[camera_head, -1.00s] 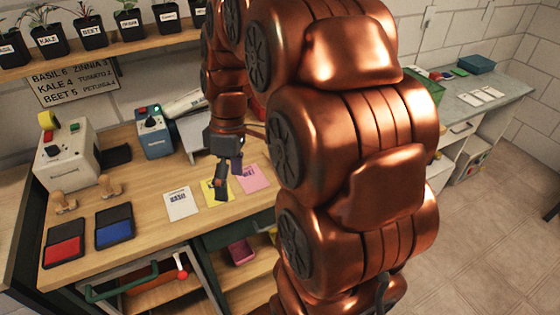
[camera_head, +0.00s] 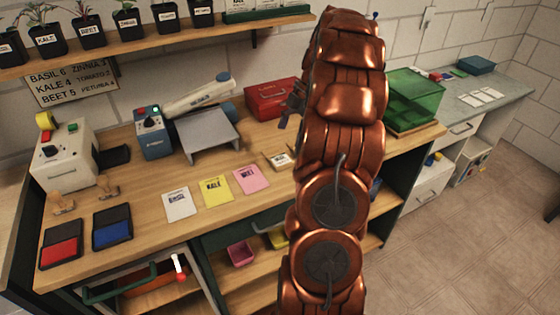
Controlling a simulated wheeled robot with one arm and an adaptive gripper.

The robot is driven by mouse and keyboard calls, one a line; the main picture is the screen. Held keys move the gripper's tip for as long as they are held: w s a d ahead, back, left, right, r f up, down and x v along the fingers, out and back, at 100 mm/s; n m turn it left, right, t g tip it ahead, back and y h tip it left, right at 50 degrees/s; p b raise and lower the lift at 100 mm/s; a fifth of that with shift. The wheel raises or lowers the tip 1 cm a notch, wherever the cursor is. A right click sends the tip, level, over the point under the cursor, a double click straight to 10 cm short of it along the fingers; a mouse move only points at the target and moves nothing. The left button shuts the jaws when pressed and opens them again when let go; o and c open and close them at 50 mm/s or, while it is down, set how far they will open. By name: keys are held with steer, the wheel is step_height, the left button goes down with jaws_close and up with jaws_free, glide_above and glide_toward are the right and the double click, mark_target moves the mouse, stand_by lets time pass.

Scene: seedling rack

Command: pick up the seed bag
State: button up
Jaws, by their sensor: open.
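A small tan packet with a white label (camera_head: 280,160) lies on the wooden bench just left of my arm. It may be the seed bag, but its label is too small to read and my arm may hide part of it. My gripper (camera_head: 290,108) shows small and dark at the left side of my copper arm, in front of the red box. It is open and looks empty, above and apart from the packet. Three cards lie to the left: white (camera_head: 177,204), yellow marked KALE (camera_head: 216,192) and pink (camera_head: 251,180).
A red box (camera_head: 270,100), a grey stand (camera_head: 207,135) and a green clear bin (camera_head: 415,95) stand along the back. Ink pads (camera_head: 112,228), wooden stamps (camera_head: 108,189) and control boxes (camera_head: 154,132) fill the left. A shelf of potted seedlings (camera_head: 130,24) hangs above.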

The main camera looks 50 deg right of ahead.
mark_target(282, 159)
steer(key=shift+p+x, duration=0.4)
steer(key=shift+x, duration=0.75)
steer(key=shift+s+p+x, duration=0.1)
steer(key=shift+p+x, duration=0.5)
steer(key=shift+x, duration=0.35)
steer(key=shift+s+p+x, duration=0.15)
steer(key=shift+p+x, duration=0.45)
steer(key=shift+x, duration=0.35)
steer(key=shift+w+f, duration=0.2)
steer(key=shift+f, duration=0.6)
steer(key=c, duration=1.2)
